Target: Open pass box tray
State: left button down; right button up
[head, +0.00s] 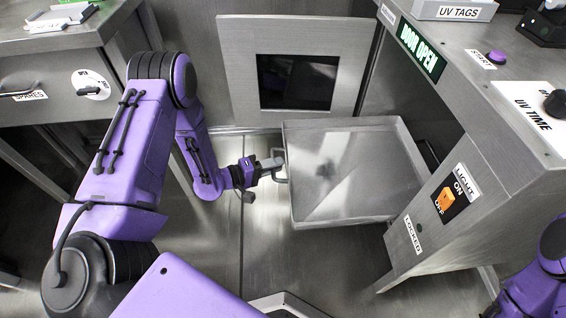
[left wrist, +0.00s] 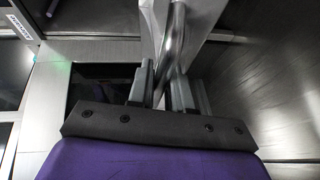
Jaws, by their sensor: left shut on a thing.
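The pass box tray (head: 352,172) is a shallow steel tray that stands out from the pass box in the middle of the head view. It looks empty. A handle (head: 281,166) is on its left side. My left gripper (head: 276,166) is shut on this handle. In the left wrist view the bar of the handle (left wrist: 174,42) runs between the two fingers of my left gripper (left wrist: 160,88). My right gripper is out of view; only part of my right arm shows at the lower right edge.
The pass box door (head: 230,70) with a dark window stands behind the tray. A steel console (head: 470,110) with a lit DOOR OPEN sign (head: 417,48) and an orange light switch (head: 444,200) is close on the right. A counter (head: 60,45) stands at the left. Floor shows left of the tray.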

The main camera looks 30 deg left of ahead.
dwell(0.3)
pick_arm(q)
jog(key=c, duration=1.1)
grip_release()
jog(key=p+v, duration=0.2)
jog(key=v, duration=0.8)
jog(key=shift+s+a+r+p, duration=0.1)
jog(key=shift+s+a+p, duration=0.15)
jog(key=shift+p, duration=0.1)
